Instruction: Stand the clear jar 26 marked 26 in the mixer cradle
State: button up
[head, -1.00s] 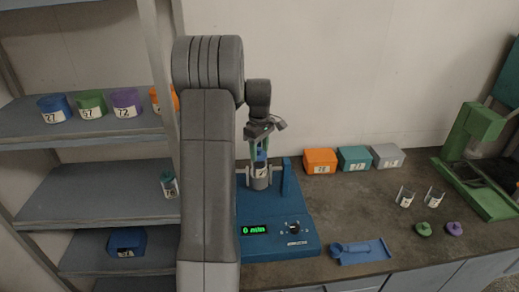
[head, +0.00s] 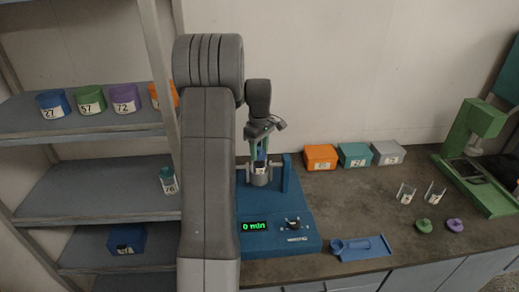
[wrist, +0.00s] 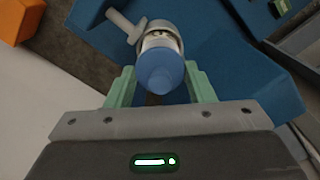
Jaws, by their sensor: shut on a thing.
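The clear jar (head: 260,169) has a blue top and a white label whose number I cannot read. It stands upright, its lower part within the grey cradle (head: 260,181) of the blue mixer (head: 278,240). My gripper (head: 260,150) is above the cradle, shut on the jar. In the wrist view, the jar's blue top (wrist: 161,72) lies between the green fingers of my gripper (wrist: 161,86). The grey cradle (wrist: 168,26) shows just beyond it. Whether the jar rests on the cradle's bottom is hidden.
A blue post (head: 286,173) rises close to the right of the cradle. Orange, teal and grey boxes (head: 320,157) stand by the wall. Two clear holders (head: 406,194), two lids (head: 424,225) and a blue tray (head: 361,248) lie right. A shelf (head: 90,185) with containers is left.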

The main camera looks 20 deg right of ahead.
jog(key=shift+f+b, duration=0.3)
jog(key=shift+f, duration=0.3)
dwell(0.4)
jog(key=o, duration=1.4)
notch_tip(320, 180, up, 14)
jog(key=b, duration=0.1)
jog(key=shift+f, duration=0.15)
notch_tip(320, 180, down, 14)
jog(key=shift+r+p, duration=0.2)
jog(key=shift+p, duration=0.35)
jog(key=shift+r, duration=0.25)
